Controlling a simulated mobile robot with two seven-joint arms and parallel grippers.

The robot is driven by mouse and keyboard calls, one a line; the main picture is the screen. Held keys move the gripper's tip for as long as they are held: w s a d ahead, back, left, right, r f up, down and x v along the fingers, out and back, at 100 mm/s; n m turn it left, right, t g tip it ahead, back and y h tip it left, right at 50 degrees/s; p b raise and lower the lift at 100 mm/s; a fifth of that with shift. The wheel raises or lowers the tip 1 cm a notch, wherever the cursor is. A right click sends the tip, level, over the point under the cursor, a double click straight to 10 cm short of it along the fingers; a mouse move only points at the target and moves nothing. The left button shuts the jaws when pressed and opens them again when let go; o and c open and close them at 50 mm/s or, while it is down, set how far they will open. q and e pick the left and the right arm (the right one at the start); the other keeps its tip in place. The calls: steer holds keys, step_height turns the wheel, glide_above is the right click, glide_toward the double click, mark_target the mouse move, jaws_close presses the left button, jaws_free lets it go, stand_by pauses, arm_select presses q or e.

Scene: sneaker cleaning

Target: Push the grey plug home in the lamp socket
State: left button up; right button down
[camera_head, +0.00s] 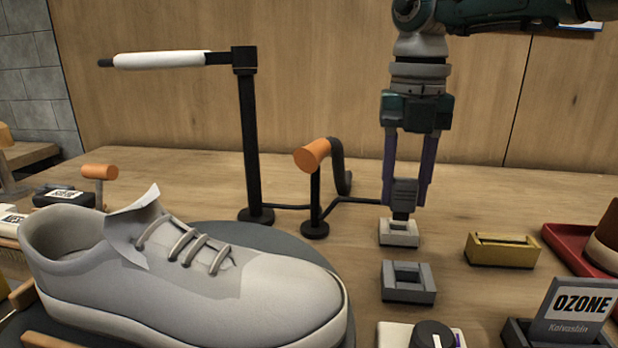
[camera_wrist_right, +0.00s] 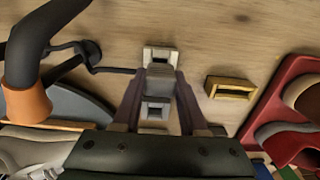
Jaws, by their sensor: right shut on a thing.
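My right gripper (camera_head: 405,196) points straight down and is shut on the grey plug (camera_head: 404,190). The plug is upright, and its dark lower end meets the opening of a pale, whitish block socket (camera_head: 399,235). I cannot tell how deep the end sits in it. In the right wrist view the plug (camera_wrist_right: 160,77) lies between the fingers (camera_wrist_right: 160,86), covering part of the pale socket (camera_wrist_right: 160,54). A darker grey, empty block socket (camera_head: 408,290) stands nearer the front. No label shows which one is the lamp socket. My left gripper is not in view.
A yellow empty socket block (camera_head: 503,251) stands to the right, before a red tray (camera_head: 570,250). A black lamp stand (camera_head: 249,140) and an orange-ended stand (camera_head: 313,155) are left. A grey sneaker (camera_head: 180,270) fills the front left. An OZONE card (camera_head: 577,303) stands front right.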

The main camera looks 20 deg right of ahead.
mark_target(405, 179)
stand_by(0.3)
steer(key=shift+p, duration=0.5)
stand_by(0.8)
steer(key=shift+f, duration=0.3)
steer(key=shift+f+b, duration=1.1)
steer(key=shift+f, duration=0.05)
steer(key=shift+c, duration=1.8)
jaws_free()
steer(key=shift+r, duration=0.15)
step_height(405, 179, up, 9)
steer(key=shift+r+p, duration=0.1)
steer(key=shift+p, duration=0.75)
steer(key=shift+r, duration=0.3)
